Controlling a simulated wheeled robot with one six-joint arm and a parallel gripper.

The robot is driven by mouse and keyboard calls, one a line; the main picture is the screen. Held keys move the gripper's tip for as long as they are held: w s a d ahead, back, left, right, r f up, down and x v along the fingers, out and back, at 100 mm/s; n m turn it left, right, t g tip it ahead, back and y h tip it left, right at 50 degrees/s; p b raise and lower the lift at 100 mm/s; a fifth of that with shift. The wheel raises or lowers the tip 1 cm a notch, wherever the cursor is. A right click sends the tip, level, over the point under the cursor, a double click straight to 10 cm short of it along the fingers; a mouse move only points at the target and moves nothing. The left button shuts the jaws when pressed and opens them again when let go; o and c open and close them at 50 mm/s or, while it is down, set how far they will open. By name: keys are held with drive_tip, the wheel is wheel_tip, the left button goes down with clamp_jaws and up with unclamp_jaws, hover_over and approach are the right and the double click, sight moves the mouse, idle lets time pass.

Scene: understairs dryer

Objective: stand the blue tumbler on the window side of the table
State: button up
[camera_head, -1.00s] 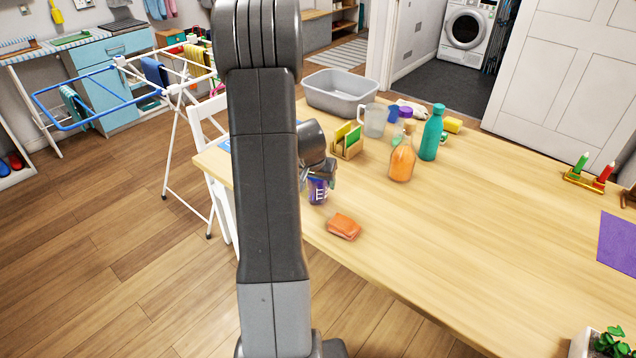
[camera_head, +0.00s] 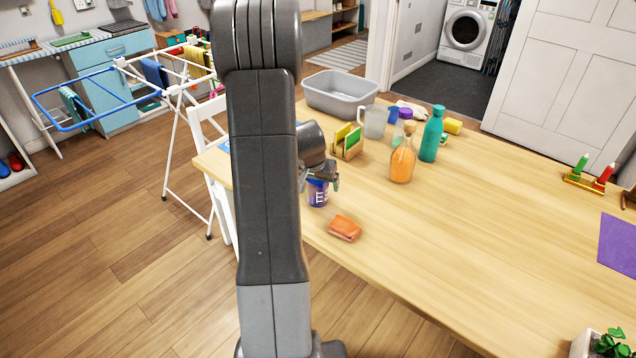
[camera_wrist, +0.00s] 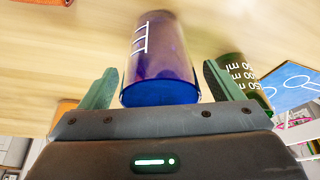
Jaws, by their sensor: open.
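The blue tumbler (camera_head: 318,194), with white lettering, stands upright near the table's left front edge. My gripper (camera_head: 321,179) is at its upper part, partly covering it. In the wrist view the tumbler (camera_wrist: 158,62) lies between my two green fingers, with a gap on each side. The gripper is open. The wooden table (camera_head: 450,230) fills the right half of the head view. My arm hides a strip of the table's left end. No window shows in these frames.
An orange folded cloth (camera_head: 344,228) lies close to the tumbler. A green cup with ml marks (camera_wrist: 238,78) is beside my right finger. A card holder (camera_head: 347,145), orange bottle (camera_head: 402,162), teal bottle (camera_head: 432,135) and grey tub (camera_head: 340,95) stand farther back. The table's middle is clear.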

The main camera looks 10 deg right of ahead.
drive_tip(key=v, duration=1.1)
drive_tip(key=shift+s, duration=0.15)
drive_tip(key=shift+r, duration=0.15)
